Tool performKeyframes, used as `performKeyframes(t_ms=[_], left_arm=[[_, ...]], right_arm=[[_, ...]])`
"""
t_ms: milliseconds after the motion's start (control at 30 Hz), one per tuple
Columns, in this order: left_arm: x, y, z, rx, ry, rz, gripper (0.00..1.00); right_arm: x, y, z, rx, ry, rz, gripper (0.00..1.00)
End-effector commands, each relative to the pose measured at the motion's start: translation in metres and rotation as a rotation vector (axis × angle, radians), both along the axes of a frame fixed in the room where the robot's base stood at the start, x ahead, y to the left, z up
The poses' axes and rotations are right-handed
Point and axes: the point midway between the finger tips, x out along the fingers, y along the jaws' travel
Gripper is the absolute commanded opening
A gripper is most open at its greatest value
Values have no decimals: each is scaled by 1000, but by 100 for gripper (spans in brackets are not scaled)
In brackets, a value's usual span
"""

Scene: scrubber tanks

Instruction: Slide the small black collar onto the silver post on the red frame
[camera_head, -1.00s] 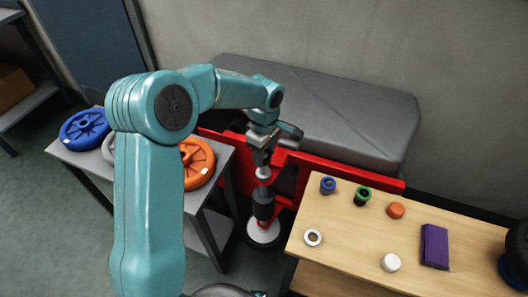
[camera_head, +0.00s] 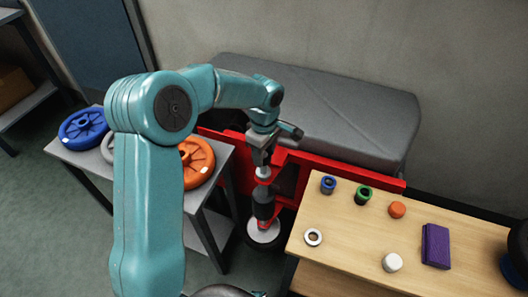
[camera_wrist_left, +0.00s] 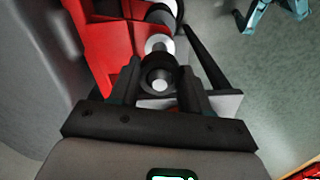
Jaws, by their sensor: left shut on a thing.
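My left gripper (camera_head: 262,155) points down over the silver post (camera_head: 263,173) by the red frame (camera_head: 300,165). In the left wrist view the small black collar (camera_wrist_left: 148,78) sits between the fingers of my left gripper (camera_wrist_left: 158,88), which are shut on it. A round grey end shows inside the collar's opening, and the bright post (camera_wrist_left: 158,44) continues just beyond it. The collar looks in line with the post; I cannot tell how far around it the collar is. In the head view the gripper hides the collar. My right gripper is not in view.
A wooden table (camera_head: 345,235) at right holds several small rings and caps and a purple block (camera_head: 436,246). A grey table at left holds blue (camera_head: 83,130) and orange (camera_head: 197,160) wheels. A grey padded bench (camera_head: 330,110) stands behind the red frame.

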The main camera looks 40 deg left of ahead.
Motion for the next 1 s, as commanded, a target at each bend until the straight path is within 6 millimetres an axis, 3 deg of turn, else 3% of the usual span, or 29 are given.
performKeyframes(t_ms=[1000], left_arm=[[0,0,-4,0,-1,0,10]], right_arm=[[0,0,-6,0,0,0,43]])
